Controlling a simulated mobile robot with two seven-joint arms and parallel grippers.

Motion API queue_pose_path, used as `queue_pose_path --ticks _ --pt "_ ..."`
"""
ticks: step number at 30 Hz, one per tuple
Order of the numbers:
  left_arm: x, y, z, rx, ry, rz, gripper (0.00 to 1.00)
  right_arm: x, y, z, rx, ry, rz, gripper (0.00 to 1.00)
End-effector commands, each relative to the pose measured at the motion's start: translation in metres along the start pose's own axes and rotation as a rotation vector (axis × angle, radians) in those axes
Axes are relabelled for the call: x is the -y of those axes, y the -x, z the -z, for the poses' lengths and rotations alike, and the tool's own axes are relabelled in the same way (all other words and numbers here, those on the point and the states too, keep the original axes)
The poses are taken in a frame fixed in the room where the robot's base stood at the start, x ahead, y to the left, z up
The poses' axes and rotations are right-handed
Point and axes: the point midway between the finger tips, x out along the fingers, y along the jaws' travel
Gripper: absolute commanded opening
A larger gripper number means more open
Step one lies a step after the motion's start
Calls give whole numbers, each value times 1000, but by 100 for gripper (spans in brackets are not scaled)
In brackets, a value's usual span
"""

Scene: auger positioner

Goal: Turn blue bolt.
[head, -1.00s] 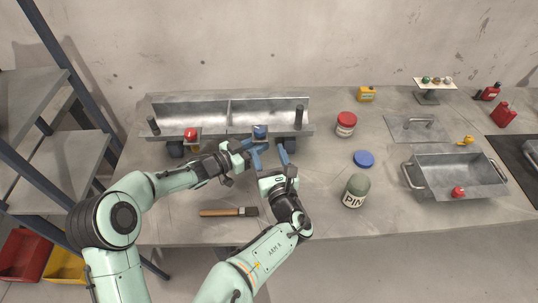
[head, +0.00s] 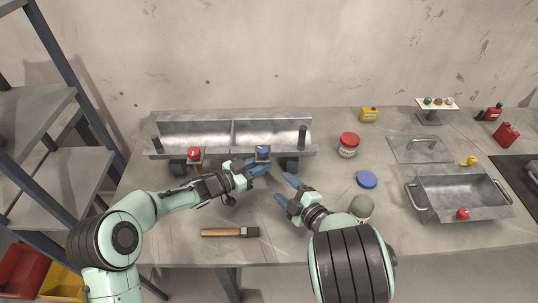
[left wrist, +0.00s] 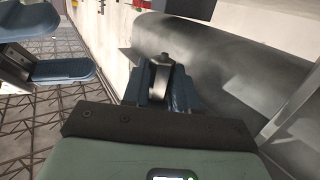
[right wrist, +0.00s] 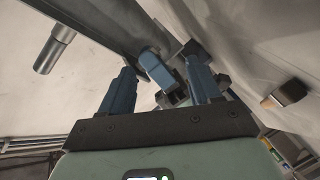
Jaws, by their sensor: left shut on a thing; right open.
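The blue bolt (head: 262,151) is at the front edge of the grey metal trough (head: 274,131), right of its middle. A red bolt (head: 194,154) sits further left on the same edge. My left gripper (head: 260,168) is at the blue bolt from the front, jaws shut on it. In the left wrist view my left fingers (left wrist: 160,88) close around a small grey metal part (left wrist: 162,68); the bolt's blue face is not clear there. My right gripper (head: 286,190) is open and empty, apart from the bolt, in front and to the right.
A brush (head: 228,232) lies near the table's front edge. A red-lidded jar (head: 348,145), a blue lid (head: 367,179) and a green-grey jar (head: 361,207) stand right of the trough. A metal tray (head: 465,190) is further right. Shelves (head: 50,155) stand at the left.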

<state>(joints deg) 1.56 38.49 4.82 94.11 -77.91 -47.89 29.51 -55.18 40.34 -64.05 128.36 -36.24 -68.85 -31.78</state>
Motion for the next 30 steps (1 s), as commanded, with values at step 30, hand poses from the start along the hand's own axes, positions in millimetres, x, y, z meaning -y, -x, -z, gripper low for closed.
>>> queue_pose_path --ticks 30 --pt "0 0 -1 2 0 0 1 -63 -19 31 -272 -982 66 63"
